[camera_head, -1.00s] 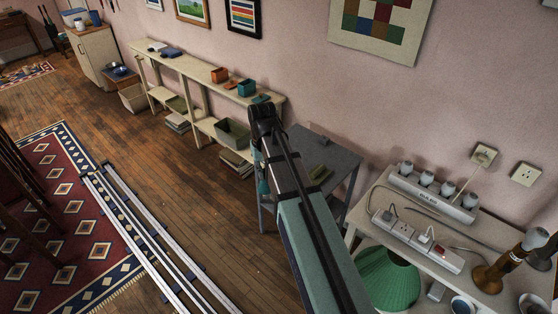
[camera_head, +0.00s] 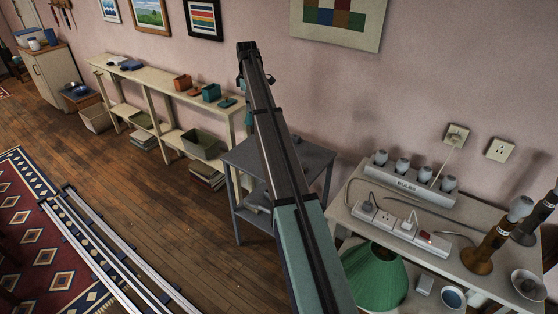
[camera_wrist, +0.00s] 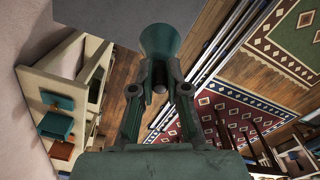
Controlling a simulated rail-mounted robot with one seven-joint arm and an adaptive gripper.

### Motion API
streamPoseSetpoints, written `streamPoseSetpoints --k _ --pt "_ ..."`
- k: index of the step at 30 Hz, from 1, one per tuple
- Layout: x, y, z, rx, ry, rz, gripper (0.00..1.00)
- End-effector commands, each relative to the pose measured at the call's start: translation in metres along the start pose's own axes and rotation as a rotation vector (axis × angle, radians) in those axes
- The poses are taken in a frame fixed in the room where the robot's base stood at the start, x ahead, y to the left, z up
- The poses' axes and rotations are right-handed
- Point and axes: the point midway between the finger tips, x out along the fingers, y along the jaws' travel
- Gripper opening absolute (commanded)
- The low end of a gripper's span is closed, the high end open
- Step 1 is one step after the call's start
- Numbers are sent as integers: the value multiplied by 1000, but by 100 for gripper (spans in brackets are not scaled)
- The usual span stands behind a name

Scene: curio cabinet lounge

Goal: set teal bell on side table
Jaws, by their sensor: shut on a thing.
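In the wrist view my gripper (camera_wrist: 159,70) is shut on the teal bell (camera_wrist: 160,40), whose flared, rounded end points away from the fingers. The side table (camera_head: 236,157) is grey, with a flat top and a lower shelf, and stands against the wall in the head view. My arm crosses in front of it and hides part of its top. A grey surface, likely its top (camera_wrist: 90,14), shows beside the bell in the wrist view. The bell appears held in the air; its height over the table is unclear. In the head view my arm mostly hides the gripper.
A long cream shelf (camera_head: 150,82) with orange and teal boxes stands left of the side table. A cream table (camera_head: 345,216) to the right holds a bulb rack (camera_head: 412,187), a power strip (camera_head: 385,218) and lamps.

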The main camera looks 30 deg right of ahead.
Motion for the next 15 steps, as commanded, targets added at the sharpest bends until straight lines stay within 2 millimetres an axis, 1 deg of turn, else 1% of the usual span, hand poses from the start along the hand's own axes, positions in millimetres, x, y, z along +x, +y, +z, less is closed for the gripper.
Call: streamPoseSetpoints --k 1,3,8,11,14,15 --pt "-2 13 -2 -50 0 -1 0" --pt "-4 20 -2 -118 -1 -3 0" --pt "-4 29 -2 -210 -2 -6 0" --pt "3 30 -2 -231 -2 -8 0" --pt "20 29 -2 -234 -2 -8 0" --pt "29 28 -2 -234 -2 -9 0"
